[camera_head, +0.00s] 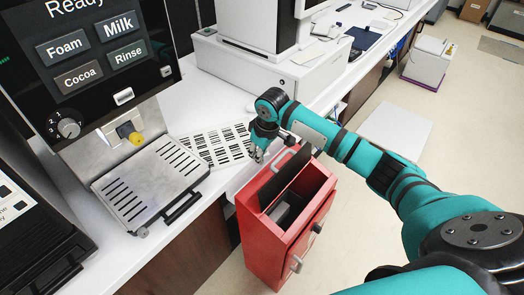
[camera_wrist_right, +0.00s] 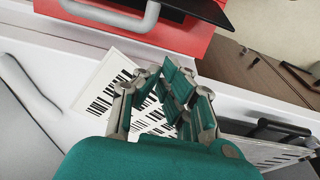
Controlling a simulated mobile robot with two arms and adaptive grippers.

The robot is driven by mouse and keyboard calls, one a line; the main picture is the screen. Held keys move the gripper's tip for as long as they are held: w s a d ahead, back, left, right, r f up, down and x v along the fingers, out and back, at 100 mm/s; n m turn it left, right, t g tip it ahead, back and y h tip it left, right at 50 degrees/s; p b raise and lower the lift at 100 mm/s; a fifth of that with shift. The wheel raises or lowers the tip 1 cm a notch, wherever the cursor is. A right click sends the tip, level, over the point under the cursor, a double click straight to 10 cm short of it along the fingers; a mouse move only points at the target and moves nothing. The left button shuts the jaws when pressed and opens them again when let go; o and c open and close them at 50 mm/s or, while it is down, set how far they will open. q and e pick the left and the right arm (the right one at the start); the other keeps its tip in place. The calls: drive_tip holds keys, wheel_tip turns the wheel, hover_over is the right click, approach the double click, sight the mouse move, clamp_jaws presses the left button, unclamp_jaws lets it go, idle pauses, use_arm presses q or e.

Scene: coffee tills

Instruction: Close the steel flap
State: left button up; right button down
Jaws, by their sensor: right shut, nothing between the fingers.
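The steel flap (camera_head: 150,182) is a slotted brushed-metal plate with a black bar handle (camera_head: 184,206). It lies folded out, almost flat, at the foot of the coffee machine. Its edge and handle also show at the lower right of the right wrist view (camera_wrist_right: 270,152). My right gripper (camera_head: 257,153) is shut and empty, above the counter to the right of the flap and apart from it. In the right wrist view its fingers (camera_wrist_right: 171,92) are over the barcode sheet. My left gripper is not in view.
The coffee machine (camera_head: 100,45) has buttons, a dial and a yellow knob. The barcode sheet (camera_head: 208,147) lies between the flap and my gripper. A red bin (camera_head: 265,230) with a raised dark lid stands close against the counter front. A white till drawer (camera_head: 270,75) is behind.

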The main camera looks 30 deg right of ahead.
drive_tip(key=f, duration=0.3)
drive_tip(key=w+f, duration=0.1)
drive_tip(key=f, duration=0.1)
drive_tip(key=shift+a+f, duration=0.15)
drive_tip(key=shift+a, duration=0.05)
drive_tip(key=s, duration=0.1)
drive_tip(key=s+d+p, duration=0.1)
drive_tip(key=s+p, duration=0.1)
drive_tip(key=shift+s+d+r, duration=0.25)
drive_tip(key=shift+s, duration=0.1)
